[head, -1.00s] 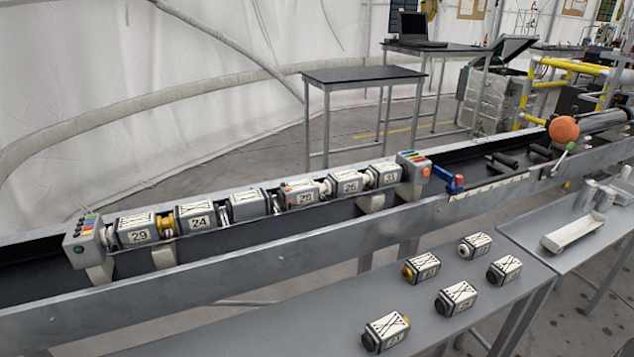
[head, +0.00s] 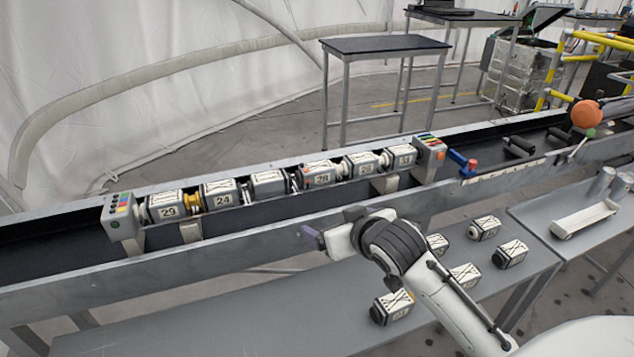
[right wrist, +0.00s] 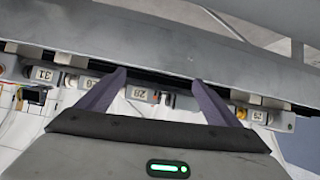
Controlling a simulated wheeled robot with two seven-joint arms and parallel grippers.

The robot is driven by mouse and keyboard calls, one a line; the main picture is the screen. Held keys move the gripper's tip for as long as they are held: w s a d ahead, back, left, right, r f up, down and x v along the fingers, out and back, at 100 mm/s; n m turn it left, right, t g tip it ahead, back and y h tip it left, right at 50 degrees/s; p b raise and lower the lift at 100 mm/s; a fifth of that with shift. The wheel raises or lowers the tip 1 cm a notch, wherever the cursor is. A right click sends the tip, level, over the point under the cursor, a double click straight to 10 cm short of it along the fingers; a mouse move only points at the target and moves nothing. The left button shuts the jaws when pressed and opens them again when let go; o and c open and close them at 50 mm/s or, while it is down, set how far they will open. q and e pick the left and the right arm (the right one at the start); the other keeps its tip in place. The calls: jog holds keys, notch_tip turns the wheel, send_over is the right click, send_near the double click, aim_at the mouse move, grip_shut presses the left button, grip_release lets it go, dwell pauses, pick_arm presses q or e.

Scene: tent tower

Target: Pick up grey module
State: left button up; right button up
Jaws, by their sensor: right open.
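Several grey box-shaped modules with white labels form a row in the trough; one marked 24 (head: 219,194) and one marked 28 (head: 320,174) are among them. Several more lie loose on the front bench, including a near one (head: 391,306) and a far one (head: 484,228). The frames do not show which is the task's grey module. My right gripper (head: 312,238) is open and empty above the trough's near side. Its purple fingers show in the right wrist view (right wrist: 160,82), spread apart, with the row beyond them. My right arm partly hides the loose modules. My left gripper is out of view.
The trough's raised near wall (head: 250,243) lies between the row and the front bench (head: 230,325). Grey button boxes stand at the row's left (head: 122,216) and right (head: 429,150) ends. A white tray (head: 585,219) sits at the right.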

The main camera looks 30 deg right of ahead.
jog(key=m+t, duration=0.1)
jog(key=t, duration=0.1)
send_near(320, 170)
jog(key=shift+h, duration=0.4)
jog(key=x, duration=0.4)
jog(key=shift+w+a+f, duration=0.1)
jog(key=shift+a+f, duration=0.05)
jog(key=shift+p+x, duration=0.4)
jog(key=shift+x, duration=2.55)
jog(key=shift+a+f, duration=0.15)
jog(key=c, duration=0.9)
jog(key=shift+c, duration=0.7)
